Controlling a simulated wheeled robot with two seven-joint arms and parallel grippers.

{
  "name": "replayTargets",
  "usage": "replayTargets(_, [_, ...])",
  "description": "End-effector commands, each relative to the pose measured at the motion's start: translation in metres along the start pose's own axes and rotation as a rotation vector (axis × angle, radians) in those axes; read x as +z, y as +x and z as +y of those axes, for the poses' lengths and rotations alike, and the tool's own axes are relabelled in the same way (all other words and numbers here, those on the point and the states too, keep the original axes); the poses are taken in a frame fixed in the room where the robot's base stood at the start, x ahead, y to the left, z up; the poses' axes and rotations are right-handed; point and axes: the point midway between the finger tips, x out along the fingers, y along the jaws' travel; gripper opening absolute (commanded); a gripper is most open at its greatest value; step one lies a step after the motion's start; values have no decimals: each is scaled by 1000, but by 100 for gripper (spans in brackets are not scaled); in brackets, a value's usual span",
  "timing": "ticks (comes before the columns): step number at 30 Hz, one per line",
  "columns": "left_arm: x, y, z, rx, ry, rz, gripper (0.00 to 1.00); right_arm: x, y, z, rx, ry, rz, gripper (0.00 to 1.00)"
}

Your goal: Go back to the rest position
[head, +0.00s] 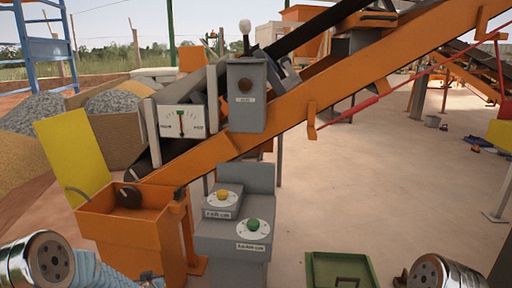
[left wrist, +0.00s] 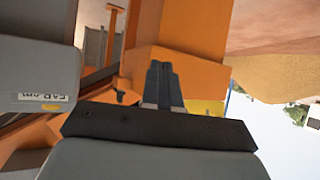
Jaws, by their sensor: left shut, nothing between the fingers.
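My left gripper (left wrist: 163,70) shows in the left wrist view with its two dark fingers together and nothing between them. It is in front of the orange hopper (left wrist: 185,25), with the grey button box (left wrist: 35,70) to its left. I cannot tell the distance to either. In the head view parts of my arms show at the lower left and lower right corners; my right gripper is not visible there.
The orange hopper (head: 125,225) stands at the lower left, beside the grey control box (head: 232,243) with yellow and green buttons. A grey lever box (head: 246,95) and a dial gauge (head: 183,122) sit by the sloping orange conveyor (head: 290,100). A green tray (head: 340,262) is at bottom right. Open floor lies right.

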Motion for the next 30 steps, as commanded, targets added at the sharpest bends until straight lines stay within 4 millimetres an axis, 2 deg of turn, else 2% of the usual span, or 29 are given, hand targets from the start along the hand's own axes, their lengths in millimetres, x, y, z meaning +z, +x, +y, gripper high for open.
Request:
replayTargets(1, [35,-4,20,54,1,-80,0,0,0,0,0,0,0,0])
replayTargets(5, [121,-28,67,185,-8,-290,0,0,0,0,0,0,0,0])
replayTargets(9, [210,-75,105,301,-12,-536,0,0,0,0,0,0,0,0])
replayTargets(12, [264,-117,123,364,-12,-709,0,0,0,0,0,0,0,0])
replayTargets(15, [305,-157,132,405,-8,-857,0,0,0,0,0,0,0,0])
replayTargets(18, [330,-188,135,430,-2,-963,0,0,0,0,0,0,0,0])
replayTargets(21, [343,-206,137,442,2,-1021,0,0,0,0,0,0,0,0])
replayTargets(24, [347,-212,137,444,2,-1043,0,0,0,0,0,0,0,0])
replayTargets(30, [347,-212,136,444,2,-1041,0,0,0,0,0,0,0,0])
